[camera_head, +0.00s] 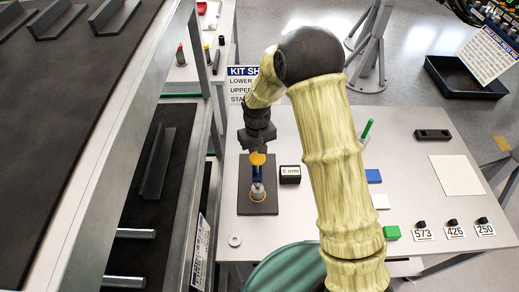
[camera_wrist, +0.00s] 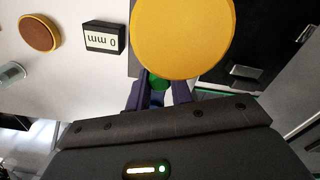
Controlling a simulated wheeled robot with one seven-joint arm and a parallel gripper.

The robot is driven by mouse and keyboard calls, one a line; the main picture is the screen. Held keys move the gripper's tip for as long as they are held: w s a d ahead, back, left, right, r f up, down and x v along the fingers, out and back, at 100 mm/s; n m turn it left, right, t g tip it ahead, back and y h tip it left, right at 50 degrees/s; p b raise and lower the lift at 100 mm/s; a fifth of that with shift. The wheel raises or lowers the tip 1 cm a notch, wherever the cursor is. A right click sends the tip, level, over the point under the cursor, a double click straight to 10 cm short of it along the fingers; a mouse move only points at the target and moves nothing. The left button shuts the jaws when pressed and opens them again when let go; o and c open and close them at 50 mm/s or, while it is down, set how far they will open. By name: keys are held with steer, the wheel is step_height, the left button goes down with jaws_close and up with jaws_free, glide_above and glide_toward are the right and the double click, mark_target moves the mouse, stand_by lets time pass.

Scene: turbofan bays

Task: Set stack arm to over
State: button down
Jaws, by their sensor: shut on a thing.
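My gripper (camera_head: 258,177) points down over a dark base plate (camera_head: 245,207) on the grey table. In the wrist view my gripper's fingers (camera_wrist: 160,88) are shut on a small green part (camera_wrist: 158,83), mostly hidden. I cannot tell which part is the stack arm or its setting. A black display (camera_head: 290,174) beside the plate reads "0 mm".
A tall dark-shelved rack (camera_head: 160,130) stands close on the left.

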steer(key=shift+w, duration=0.1)
steer(key=c, duration=1.2)
jaws_free()
steer(key=shift+d, duration=0.1)
steer(key=shift+c, duration=0.2)
step_height(320, 180, up, 18)
steer(key=b, duration=0.4)
steer(key=shift+f, duration=0.25)
steer(key=s+d+f+m+t, duration=0.1)
steer(key=s+d+f+m, duration=0.1)
steer(key=s+d, duration=0.6)
steer(key=s+d+f+m+t, duration=0.1)
steer(key=s+d+f+m, duration=0.2)
steer(key=s+d, duration=0.5)
steer(key=d+f, duration=0.1)
steer(key=d, duration=0.2)
steer(key=shift+s+d+f+m+t, duration=0.2)
steer(key=shift+d+f+m+t, duration=0.1)
steer(key=shift+d+f, duration=0.1)
